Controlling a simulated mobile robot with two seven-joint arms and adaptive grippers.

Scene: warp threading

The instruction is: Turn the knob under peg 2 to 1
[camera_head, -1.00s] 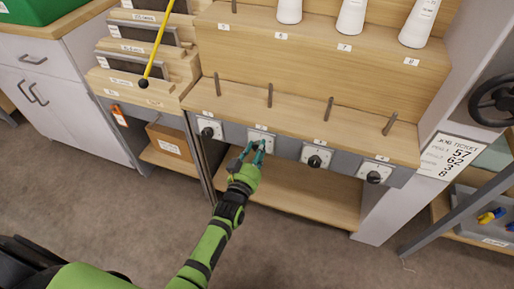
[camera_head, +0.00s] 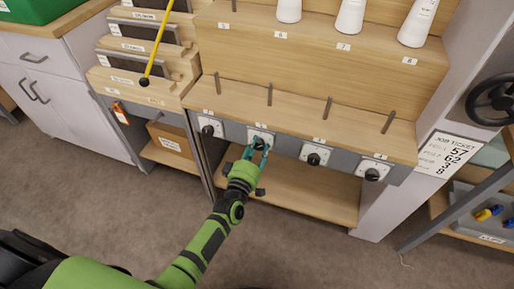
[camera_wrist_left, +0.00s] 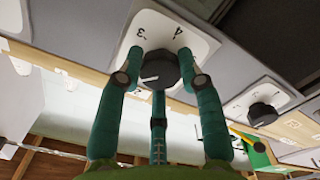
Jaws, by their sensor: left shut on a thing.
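The black knob under peg 2 (camera_head: 259,143) is the second from the left on the grey rail, on a white plate. My left gripper (camera_head: 258,148) is at it, with its green fingers around the knob. In the left wrist view the knob (camera_wrist_left: 158,68) sits between the fingertips of my left gripper (camera_wrist_left: 155,65), which is shut on it. A light pointer line shows on the knob. The digits 3 and 4 show on its plate (camera_wrist_left: 148,32); the other digits are hidden or unclear. Peg 2 (camera_head: 269,94) stands on the ledge above. My right gripper is not in view.
Other knobs sit on the rail: one to the left (camera_head: 207,130) and two to the right (camera_head: 313,159) (camera_head: 372,174). White cones (camera_head: 350,16) stand on the upper step. A job ticket (camera_head: 448,153) is on the right post. The lower shelf (camera_head: 310,196) is bare.

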